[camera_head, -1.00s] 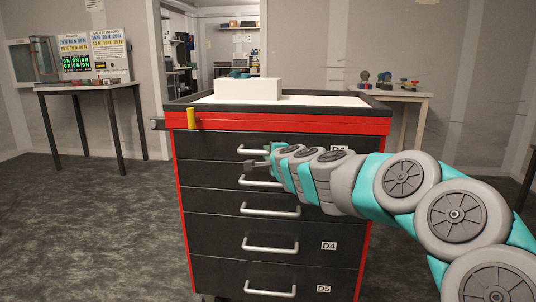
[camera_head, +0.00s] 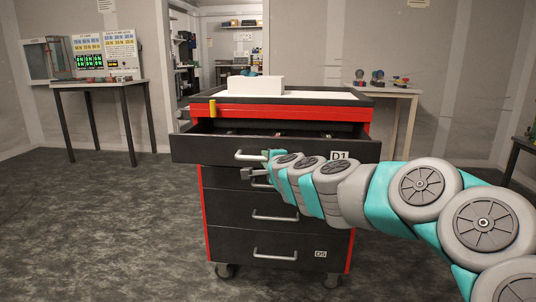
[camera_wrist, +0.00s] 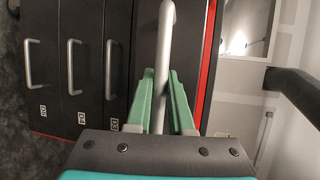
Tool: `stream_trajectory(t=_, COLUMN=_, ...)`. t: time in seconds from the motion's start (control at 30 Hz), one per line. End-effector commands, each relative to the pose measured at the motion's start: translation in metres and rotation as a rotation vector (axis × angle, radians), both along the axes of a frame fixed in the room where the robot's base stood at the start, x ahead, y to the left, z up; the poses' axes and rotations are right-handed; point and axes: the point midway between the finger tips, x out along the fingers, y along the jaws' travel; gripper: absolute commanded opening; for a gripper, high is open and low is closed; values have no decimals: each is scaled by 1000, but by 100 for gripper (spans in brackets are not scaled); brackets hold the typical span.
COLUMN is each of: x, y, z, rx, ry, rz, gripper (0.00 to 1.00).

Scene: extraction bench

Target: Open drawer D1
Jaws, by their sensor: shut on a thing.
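Drawer D1 (camera_head: 200,149) is the top drawer of a black and red cabinet. It is pulled out toward me, and its dark inside shows behind the front panel. My gripper (camera_head: 268,163) is at the drawer's silver bar handle (camera_head: 247,156). In the wrist view, the green fingers (camera_wrist: 160,95) are on either side of the handle (camera_wrist: 165,50) and shut on it. My arm hides part of the drawer front and the drawers below.
Lower drawers with silver handles (camera_head: 275,217) are closed. A white box (camera_head: 254,86) sits on the cabinet top. A table with signs (camera_head: 100,82) stands at the left, another table (camera_head: 395,92) at the back right. The floor at left is clear.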

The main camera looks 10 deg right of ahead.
Motion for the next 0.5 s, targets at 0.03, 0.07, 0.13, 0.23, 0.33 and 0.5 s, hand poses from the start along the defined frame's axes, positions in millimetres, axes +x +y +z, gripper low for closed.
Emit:
stream_trajectory(t=0.03, x=-12, y=5, z=0, rx=1, ry=1, rz=4, gripper=0)
stream_trajectory(t=0.07, x=-18, y=7, z=0, rx=0, ry=3, rz=6, gripper=0)
stream_trajectory(t=0.13, x=-30, y=10, z=1, rx=0, ry=0, rz=3, gripper=0)
stream_trajectory(t=0.23, x=-46, y=16, z=0, rx=-1, ry=1, rz=3, gripper=0)
stream_trajectory(t=0.33, x=-57, y=19, z=0, rx=-1, ry=2, rz=2, gripper=0)
stream_trajectory(t=0.5, x=-68, y=23, z=0, rx=-1, ry=1, rz=1, gripper=0)
